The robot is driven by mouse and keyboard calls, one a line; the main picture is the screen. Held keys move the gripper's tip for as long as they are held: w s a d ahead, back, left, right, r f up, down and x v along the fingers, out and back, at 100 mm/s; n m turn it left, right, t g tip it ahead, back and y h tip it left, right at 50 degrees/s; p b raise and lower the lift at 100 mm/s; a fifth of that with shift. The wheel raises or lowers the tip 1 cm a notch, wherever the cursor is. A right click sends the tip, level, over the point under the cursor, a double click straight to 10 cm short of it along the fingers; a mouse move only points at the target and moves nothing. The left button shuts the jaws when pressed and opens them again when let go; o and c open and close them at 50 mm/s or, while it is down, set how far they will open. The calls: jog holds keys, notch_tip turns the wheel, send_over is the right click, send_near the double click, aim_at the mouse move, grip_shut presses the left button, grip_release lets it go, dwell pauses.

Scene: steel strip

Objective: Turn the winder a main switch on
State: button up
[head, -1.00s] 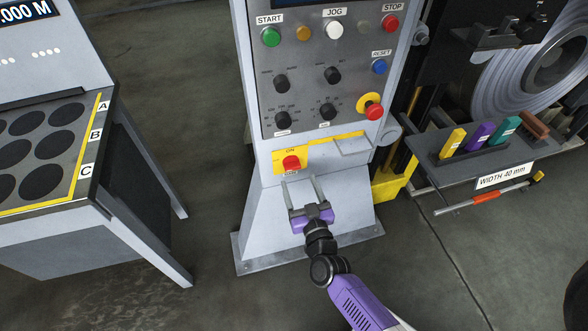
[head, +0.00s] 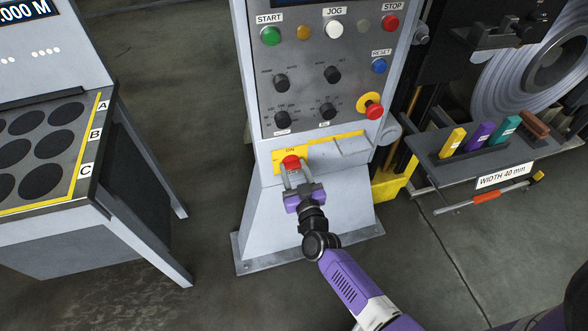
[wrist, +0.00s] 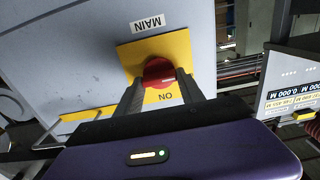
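The main switch is a red rotary knob (head: 291,162) on a yellow plate (head: 275,160), low on the grey control cabinet. The plate reads ON above the knob, and a MAIN label (wrist: 147,22) shows beyond it in the wrist view, upside down. My gripper (head: 295,171) is at the knob with one finger on each side. In the wrist view the fingers (wrist: 160,84) lie close against both edges of the red knob (wrist: 158,72), with no clear gap. They appear shut on it. The fingers hide part of the knob, so its exact angle is unclear.
Above are black selector knobs (head: 281,83), a red emergency stop (head: 374,112) and several coloured buttons. A small bracket (head: 351,144) juts out right of the switch. A tool shelf (head: 480,165) stands at the right, a table (head: 90,190) at the left.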

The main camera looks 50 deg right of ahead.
jog(key=c, duration=0.3)
jog(key=shift+m, duration=0.3)
jog(key=m, duration=0.3)
jog(key=shift+m+b, duration=0.3)
jog(key=shift+b, duration=0.05)
jog(key=m+b, duration=0.1)
jog(key=m, duration=0.3)
jog(key=shift+s+d+f+m, duration=0.1)
jog(key=shift+m, duration=0.2)
jog(key=shift+s+d+f+m+b, duration=0.1)
jog(key=shift+m+b, duration=0.65)
jog(key=shift+m, duration=1.5)
jog(key=shift+f+m+b, duration=0.1)
jog(key=shift+m+b, duration=0.6)
jog(key=shift+m, duration=1.55)
